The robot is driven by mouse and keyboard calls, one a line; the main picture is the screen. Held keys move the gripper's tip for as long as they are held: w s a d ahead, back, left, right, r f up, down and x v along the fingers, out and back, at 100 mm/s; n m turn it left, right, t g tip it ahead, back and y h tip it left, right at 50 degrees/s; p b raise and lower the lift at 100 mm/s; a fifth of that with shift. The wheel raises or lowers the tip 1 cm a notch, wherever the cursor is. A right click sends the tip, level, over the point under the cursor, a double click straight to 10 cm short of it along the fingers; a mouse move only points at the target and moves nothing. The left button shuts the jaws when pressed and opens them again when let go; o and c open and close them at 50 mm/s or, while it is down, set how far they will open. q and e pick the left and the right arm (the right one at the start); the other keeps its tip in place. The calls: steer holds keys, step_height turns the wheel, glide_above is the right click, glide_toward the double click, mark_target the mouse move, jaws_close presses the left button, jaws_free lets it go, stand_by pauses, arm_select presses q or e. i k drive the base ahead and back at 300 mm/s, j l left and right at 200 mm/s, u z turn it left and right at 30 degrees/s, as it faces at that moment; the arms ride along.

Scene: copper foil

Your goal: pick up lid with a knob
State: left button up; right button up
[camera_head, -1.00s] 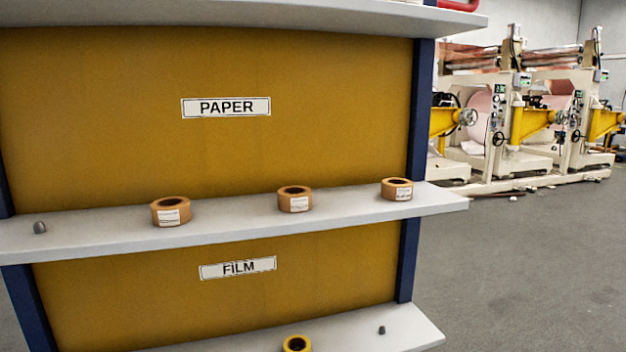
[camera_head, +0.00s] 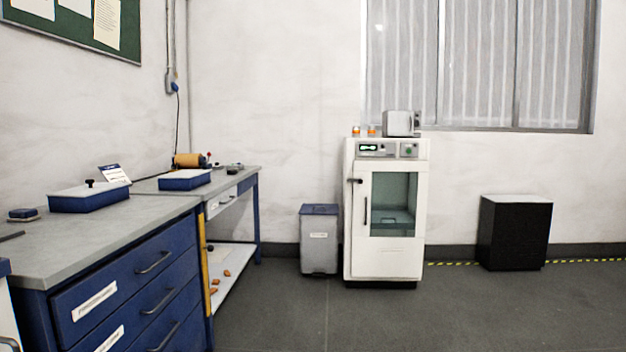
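A lid with a black knob (camera_head: 90,184) lies on top of a blue box (camera_head: 90,201) on the grey bench at the left. The lid is pale and flat, and its knob stands up near the middle. A second blue box (camera_head: 184,181) with a pale top stands farther back on the adjoining bench; I cannot make out a knob on it. Neither of my grippers is in view.
A blue drawer cabinet (camera_head: 140,275) carries the grey worktop (camera_head: 60,245). A grey bin (camera_head: 319,255), a white glass-door cabinet (camera_head: 386,262) and a black cabinet (camera_head: 515,235) stand along the wall. The floor (camera_head: 420,320) in front is clear.

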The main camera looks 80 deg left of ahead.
mark_target(92, 188)
steer(key=u, duration=3.95)
